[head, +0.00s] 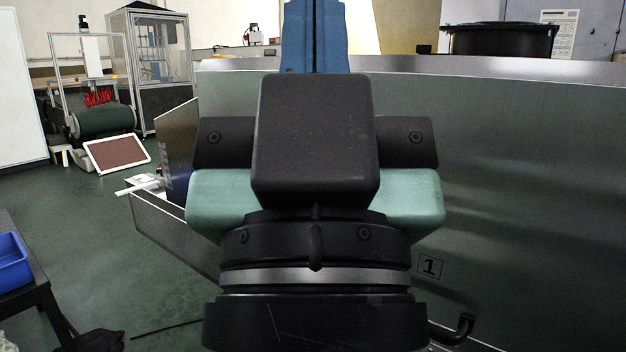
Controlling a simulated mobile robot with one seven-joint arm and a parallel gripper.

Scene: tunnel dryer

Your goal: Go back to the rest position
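My gripper (315,140) and the end of my arm fill the middle of the head view. I see a dark blocky body with wide black and pale green parts on both sides. The fingertips are hidden behind this body, so I cannot tell whether they are open, shut or holding anything. A blue upright piece (315,38) shows just above the dark body. I cannot tell what it is or whether it touches the gripper.
A blue bin (12,262) sits on a dark table (40,300) at the left edge. A black round tub (500,40) shows at the upper right. A glass-sided cabinet (150,70) and a framed board (117,153) stand at the back left. Green floor (100,235) is open between.

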